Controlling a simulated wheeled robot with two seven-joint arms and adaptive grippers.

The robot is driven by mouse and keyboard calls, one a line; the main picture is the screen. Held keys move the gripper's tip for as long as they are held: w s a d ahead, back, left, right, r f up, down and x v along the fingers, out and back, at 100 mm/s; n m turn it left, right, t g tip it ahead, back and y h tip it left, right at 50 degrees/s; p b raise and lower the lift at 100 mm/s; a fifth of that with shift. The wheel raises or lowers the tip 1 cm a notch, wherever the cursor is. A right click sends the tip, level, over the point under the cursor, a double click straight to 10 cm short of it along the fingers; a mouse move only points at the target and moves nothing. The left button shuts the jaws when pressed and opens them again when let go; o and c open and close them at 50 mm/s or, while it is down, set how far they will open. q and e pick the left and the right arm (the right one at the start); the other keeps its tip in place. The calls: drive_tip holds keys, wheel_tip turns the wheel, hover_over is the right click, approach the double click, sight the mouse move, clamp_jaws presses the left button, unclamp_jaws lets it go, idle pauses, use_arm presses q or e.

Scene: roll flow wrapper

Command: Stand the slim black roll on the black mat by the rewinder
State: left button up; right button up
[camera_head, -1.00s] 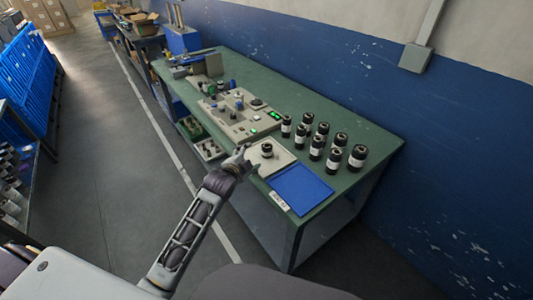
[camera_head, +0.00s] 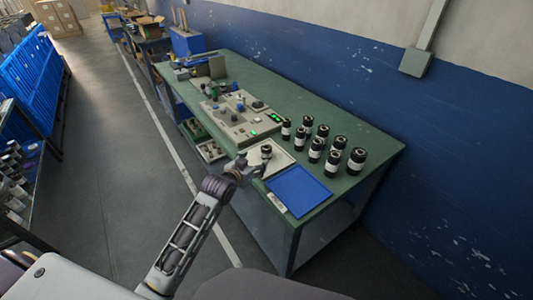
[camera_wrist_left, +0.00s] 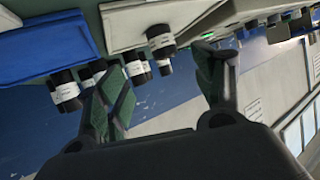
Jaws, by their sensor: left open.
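A dark roll with a white label (camera_head: 266,149) stands on a pale square plate (camera_head: 284,160) near the table's front edge. In the left wrist view this roll (camera_wrist_left: 160,43) appears beyond the fingers and between them, tilted in the picture, not gripped. My left gripper (camera_head: 254,167) is open, just in front of the roll; its spread fingers also show in the left wrist view (camera_wrist_left: 165,88). The rewinder seems to be the beige machine with green displays (camera_head: 238,132) left of the plate. I cannot make out a black mat. My right gripper is out of view.
Several black rolls with white labels (camera_head: 315,150) stand in rows on the green table (camera_head: 366,133), right of the plate. A blue mat (camera_head: 299,190) lies at the near corner. A blue wall (camera_head: 430,130) runs behind.

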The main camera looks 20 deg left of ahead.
sight(265, 154)
use_arm(q)
drive_tip(key=shift+n, duration=0.4)
drive_tip(key=shift+x, duration=3.55)
drive_tip(key=shift+w+f, duration=0.25)
drive_tip(key=shift+w, duration=0.4)
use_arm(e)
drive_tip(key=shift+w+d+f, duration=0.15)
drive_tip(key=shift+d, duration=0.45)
use_arm(q)
drive_tip(key=shift+w, duration=0.15)
